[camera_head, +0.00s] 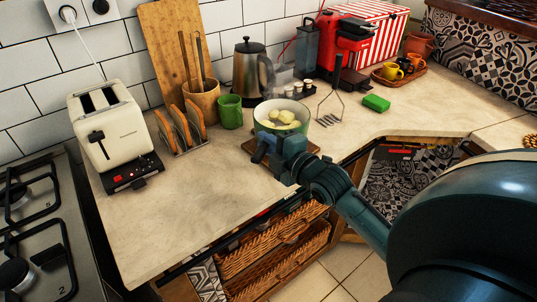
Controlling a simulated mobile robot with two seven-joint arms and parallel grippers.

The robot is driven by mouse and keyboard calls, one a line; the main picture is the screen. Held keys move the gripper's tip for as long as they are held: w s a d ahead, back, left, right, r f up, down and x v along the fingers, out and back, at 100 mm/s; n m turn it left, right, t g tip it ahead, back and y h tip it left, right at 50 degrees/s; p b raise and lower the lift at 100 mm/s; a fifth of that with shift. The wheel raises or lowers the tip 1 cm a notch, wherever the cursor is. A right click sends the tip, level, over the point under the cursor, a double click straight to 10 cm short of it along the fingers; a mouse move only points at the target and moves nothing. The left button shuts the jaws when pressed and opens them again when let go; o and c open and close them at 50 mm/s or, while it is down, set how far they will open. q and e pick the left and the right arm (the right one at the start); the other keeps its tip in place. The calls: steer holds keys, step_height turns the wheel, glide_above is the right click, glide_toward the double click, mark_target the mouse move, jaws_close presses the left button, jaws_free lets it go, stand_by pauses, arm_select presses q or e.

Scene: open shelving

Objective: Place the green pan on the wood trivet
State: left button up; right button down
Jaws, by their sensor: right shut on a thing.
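The green pan (262,122) has a pale inside and holds yellowish lumps of food. It is at the middle of the counter near its front edge. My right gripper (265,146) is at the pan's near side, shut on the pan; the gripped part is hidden. My left gripper is not in view.
A green mug (230,112), a toast rack (182,130) and a kettle (250,75) stand left of and behind the pan. A masher (332,105) and a green sponge (376,103) are to its right. The front left counter (190,205) is clear.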

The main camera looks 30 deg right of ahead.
steer(key=shift+f, duration=1.75)
steer(key=c, duration=1.9)
jaws_free()
steer(key=shift+f, duration=0.3)
steer(key=o, duration=0.5)
steer(key=shift+c, duration=0.2)
steer(key=shift+r, duration=0.15)
